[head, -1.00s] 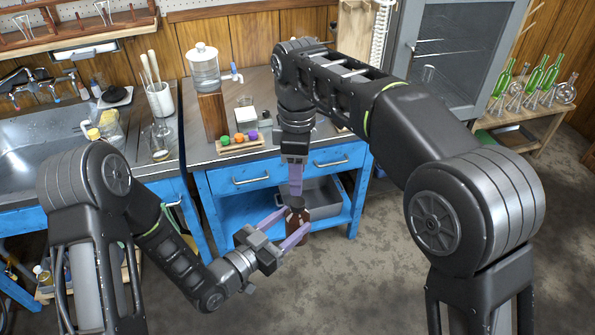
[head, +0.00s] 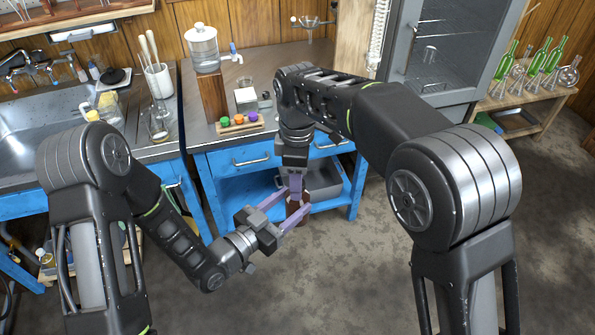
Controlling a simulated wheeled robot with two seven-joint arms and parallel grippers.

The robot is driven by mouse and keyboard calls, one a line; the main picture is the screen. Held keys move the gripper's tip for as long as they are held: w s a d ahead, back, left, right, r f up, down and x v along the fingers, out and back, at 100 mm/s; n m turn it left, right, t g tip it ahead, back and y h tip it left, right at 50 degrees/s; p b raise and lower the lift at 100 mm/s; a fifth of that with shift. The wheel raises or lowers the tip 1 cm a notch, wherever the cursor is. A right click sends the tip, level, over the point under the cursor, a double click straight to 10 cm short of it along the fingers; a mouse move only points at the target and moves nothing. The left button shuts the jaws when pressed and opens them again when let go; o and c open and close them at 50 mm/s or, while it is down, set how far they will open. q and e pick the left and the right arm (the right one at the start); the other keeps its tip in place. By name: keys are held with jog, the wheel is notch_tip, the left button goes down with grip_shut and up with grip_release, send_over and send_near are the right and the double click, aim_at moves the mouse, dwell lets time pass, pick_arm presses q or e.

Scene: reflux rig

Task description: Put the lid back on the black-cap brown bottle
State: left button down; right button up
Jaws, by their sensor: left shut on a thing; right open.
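The brown bottle (head: 298,209) is held in the air in front of the blue bench, upright as far as it shows. My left gripper (head: 298,207) is shut on it from the lower left, its purple fingers on either side of the bottle. My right gripper (head: 296,194) points down right above the bottle's top. Its fingers are open, seen edge-on, and overlap the bottle's neck. The black lid cannot be made out now; the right fingers and the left gripper's far finger cover that spot.
The blue bench (head: 230,166) stands behind the grippers, with a rack of coloured balls (head: 240,124) and a glass dispenser (head: 203,48) on top. A grey bin (head: 322,182) sits on its lower shelf. The floor in front is clear.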

grip_shut()
dwell(0.5)
jog(key=m, duration=0.3)
jog(key=shift+m, duration=0.4)
jog(key=m, duration=1.1)
jog(key=shift+o, duration=0.7)
grip_release()
jog(key=shift+r, duration=0.1)
